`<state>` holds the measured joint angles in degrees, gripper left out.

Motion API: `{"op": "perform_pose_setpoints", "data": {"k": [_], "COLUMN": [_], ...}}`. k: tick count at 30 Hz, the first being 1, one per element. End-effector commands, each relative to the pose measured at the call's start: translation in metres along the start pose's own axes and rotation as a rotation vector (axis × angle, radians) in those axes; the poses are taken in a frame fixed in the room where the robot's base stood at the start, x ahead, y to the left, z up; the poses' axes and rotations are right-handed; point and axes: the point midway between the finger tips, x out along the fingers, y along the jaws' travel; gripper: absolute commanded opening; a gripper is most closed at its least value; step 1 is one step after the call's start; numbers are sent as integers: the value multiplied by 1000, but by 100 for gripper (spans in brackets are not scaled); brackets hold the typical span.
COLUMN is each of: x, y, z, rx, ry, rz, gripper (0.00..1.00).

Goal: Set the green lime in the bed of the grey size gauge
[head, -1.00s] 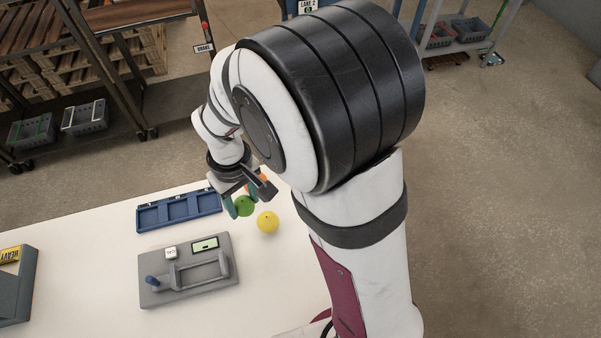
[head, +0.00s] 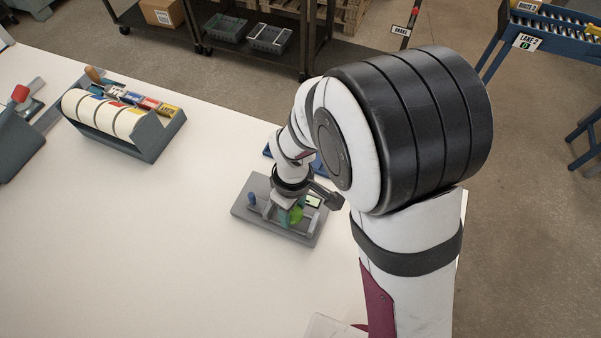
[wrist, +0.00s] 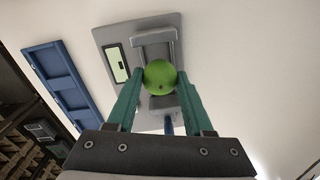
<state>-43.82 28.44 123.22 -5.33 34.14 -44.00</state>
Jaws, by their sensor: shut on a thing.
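The green lime (wrist: 160,77) is between the two teal fingers of my gripper (wrist: 160,88) in the wrist view, and the gripper is shut on it. In the head view the lime (head: 296,215) shows beside a finger, partly hidden by my gripper (head: 291,214). The grey size gauge (head: 245,211) lies on the table under my gripper. In the wrist view the lime overlaps the bed of the gauge (wrist: 113,38), between its raised grey walls. I cannot tell whether the lime touches the bed.
A blue tray (wrist: 60,82) lies beside the gauge, partly hidden behind my arm in the head view. A grey holder with label rolls (head: 150,136) stands at the table's upper left. The white table (head: 130,240) is clear left of the gauge.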

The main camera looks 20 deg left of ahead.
Motion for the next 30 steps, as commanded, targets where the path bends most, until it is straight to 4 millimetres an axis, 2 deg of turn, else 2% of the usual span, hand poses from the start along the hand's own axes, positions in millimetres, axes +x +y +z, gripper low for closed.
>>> {"op": "perform_pose_setpoints", "data": {"k": [30], "x": [6], "y": [0], "z": [1], "rx": [3], "ry": [0], "rz": [-1], "gripper": [0]}}
